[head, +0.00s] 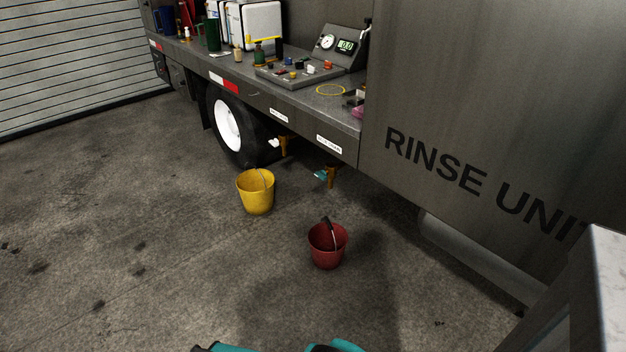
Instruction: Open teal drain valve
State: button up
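The teal drain valve (320,175) sticks out under the truck bed's lower edge, below the right white label. Its small teal handle points left from a brass-coloured tap body (331,178) with a downward spout. The handle is too small to tell its exact setting, and no flow shows from the spout. A second brass tap with a white handle (274,142) hangs to its left, near the wheel. My gripper is not recognisable in this view. Only teal and black parts, apparently of my arm, show at the bottom edge, apart from the valve.
A red bucket (327,246) stands on the floor in front of the teal valve, and a yellow bucket (256,191) stands to its left. The truck wheel (230,124) is behind. Open concrete floor lies left. A pale-topped block (609,275) stands at lower right.

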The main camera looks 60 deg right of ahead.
aim_at(322, 175)
jog(key=z, duration=0.15)
jog(key=i, duration=0.9)
jog(key=u, duration=0.05)
